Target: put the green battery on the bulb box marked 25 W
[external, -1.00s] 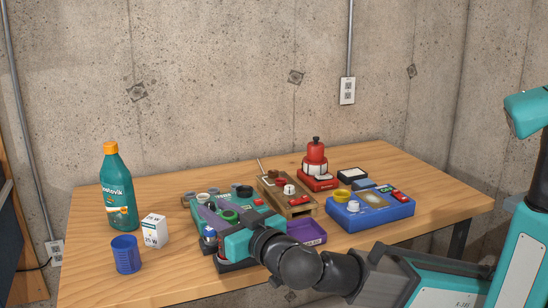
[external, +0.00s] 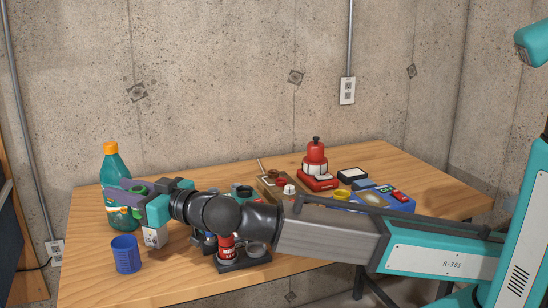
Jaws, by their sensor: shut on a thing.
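My gripper (external: 128,198) is at the left of the table in the external view, in front of the green bottle and above the bulb box. The white bulb box (external: 154,239) stands upright on the table below the gripper. Its upper part is covered by my gripper, and the 25 W marking is hard to read now. I cannot tell whether the battery touches the box.
A green bottle (external: 110,163) with an orange cap stands just behind my gripper. A blue cup (external: 126,255) is in front of the bulb box. A red battery (external: 227,247) stands on a dark tray under my arm. A red lamp (external: 315,160) stands farther back.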

